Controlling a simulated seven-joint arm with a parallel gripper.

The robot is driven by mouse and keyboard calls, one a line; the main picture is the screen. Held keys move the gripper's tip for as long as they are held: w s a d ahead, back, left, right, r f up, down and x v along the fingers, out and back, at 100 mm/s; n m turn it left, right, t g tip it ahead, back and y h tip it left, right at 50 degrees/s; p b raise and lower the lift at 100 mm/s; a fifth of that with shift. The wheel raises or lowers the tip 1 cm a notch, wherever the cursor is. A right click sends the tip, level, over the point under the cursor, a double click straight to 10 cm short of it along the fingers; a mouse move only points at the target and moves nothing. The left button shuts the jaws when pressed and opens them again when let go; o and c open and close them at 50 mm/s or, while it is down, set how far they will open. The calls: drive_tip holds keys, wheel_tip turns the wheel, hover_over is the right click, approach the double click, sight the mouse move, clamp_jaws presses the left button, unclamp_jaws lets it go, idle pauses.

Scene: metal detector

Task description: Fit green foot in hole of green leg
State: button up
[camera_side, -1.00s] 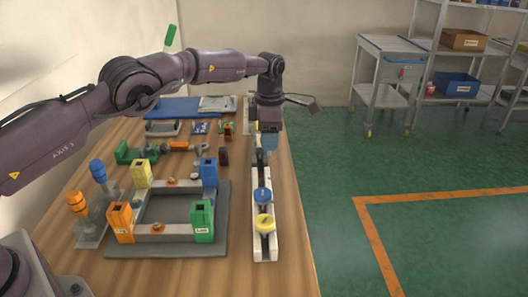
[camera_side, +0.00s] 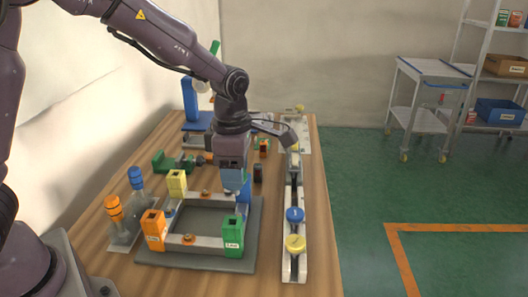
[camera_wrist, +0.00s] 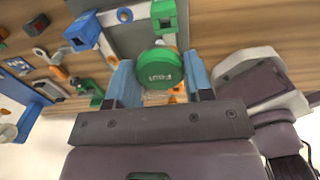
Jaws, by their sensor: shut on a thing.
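My gripper (camera_side: 233,182) is over the frame, near the blue leg, which it partly hides in the side view. In the wrist view, its two blue fingers (camera_wrist: 159,66) are shut on the round green foot (camera_wrist: 160,70), lettered "Foot". The foot does not show clearly in the side view. The green leg (camera_side: 233,238) stands upright at the frame's front right corner, with a dark square hole in its top. It also shows in the wrist view (camera_wrist: 164,16), just beyond the foot. The foot and leg appear apart; the gap's height is hard to tell.
Yellow (camera_side: 177,183), blue (camera_side: 245,192) and orange (camera_side: 154,231) legs stand at the other frame corners. A white rail (camera_side: 288,262) to the right bears blue (camera_side: 295,214) and yellow (camera_side: 295,243) feet. Orange and blue posts stand at left.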

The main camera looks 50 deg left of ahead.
drive_tip(key=shift+s+a+f, duration=0.25)
drive_tip(key=shift+s+f, duration=0.5)
drive_tip(key=shift+w+f, duration=0.1)
drive_tip(key=shift+f, duration=2.4)
drive_tip(key=shift+f, duration=0.5)
drive_tip(key=shift+f, duration=0.35)
drive_tip(key=shift+f, duration=0.25)
drive_tip(key=shift+m, duration=1.4)
